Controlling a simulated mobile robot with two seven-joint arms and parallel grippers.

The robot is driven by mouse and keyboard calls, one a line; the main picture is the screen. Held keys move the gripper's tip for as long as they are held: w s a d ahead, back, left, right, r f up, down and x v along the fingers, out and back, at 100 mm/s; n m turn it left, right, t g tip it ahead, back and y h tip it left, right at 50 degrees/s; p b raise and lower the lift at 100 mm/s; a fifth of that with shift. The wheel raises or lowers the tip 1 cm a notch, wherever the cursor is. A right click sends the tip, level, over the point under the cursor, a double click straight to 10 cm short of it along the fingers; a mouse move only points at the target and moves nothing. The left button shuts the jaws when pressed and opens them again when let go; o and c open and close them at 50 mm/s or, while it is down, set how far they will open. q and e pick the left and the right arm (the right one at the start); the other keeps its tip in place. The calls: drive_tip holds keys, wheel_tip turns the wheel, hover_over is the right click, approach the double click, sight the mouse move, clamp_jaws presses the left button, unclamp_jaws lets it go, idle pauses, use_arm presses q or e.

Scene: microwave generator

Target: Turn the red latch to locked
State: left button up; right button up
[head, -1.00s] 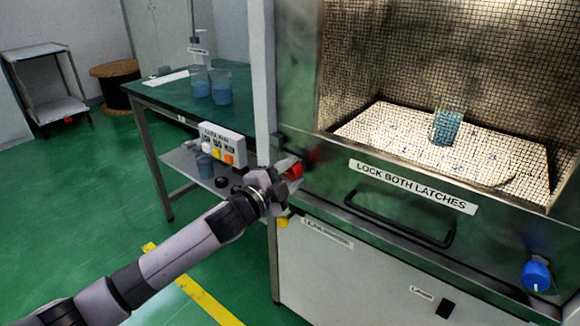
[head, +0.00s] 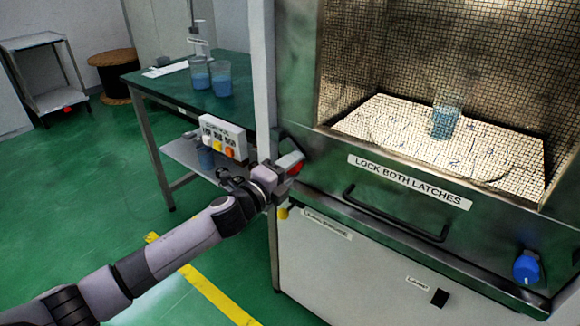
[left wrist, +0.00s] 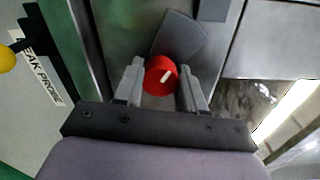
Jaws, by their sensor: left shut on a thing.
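The red latch (head: 291,163) is a round knob at the left end of the microwave generator's front. In the left wrist view the red latch (left wrist: 160,76) shows a white mark that slants up to the right. My left gripper (head: 287,168) is at the latch, and in the left wrist view its two fingers (left wrist: 161,84) stand on either side of the knob, shut on it. In the head view the gripper partly hides the knob. My right gripper is not in view.
A blue latch (head: 526,268) is at the right end of the front. A black handle (head: 396,214) sticks out below the "LOCK BOTH LATCHES" label (head: 410,182). A green table (head: 185,97) with beakers stands at the left.

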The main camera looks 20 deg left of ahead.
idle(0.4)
use_arm(q)
drive_tip(key=o, duration=1.1)
drive_tip(key=shift+v, duration=3.55)
drive_tip(key=s+f+n+g+y+p, duration=0.1)
drive_tip(key=s+f+n+g+p, duration=0.1)
drive_tip(key=s+f+n, duration=0.3)
drive_tip(key=s+f+n+g+y+p, duration=0.1)
drive_tip(key=s+f+n+p, duration=0.3)
drive_tip(key=s+n, duration=0.5)
drive_tip(key=s+f+n+g+y+p, duration=0.2)
drive_tip(key=s+f+n, duration=0.4)
drive_tip(key=s, duration=0.6)
drive_tip(key=shift+s+d+n+g+p, duration=0.2)
drive_tip(key=shift+n+g+p, duration=0.2)
drive_tip(key=shift+n+g, duration=0.35)
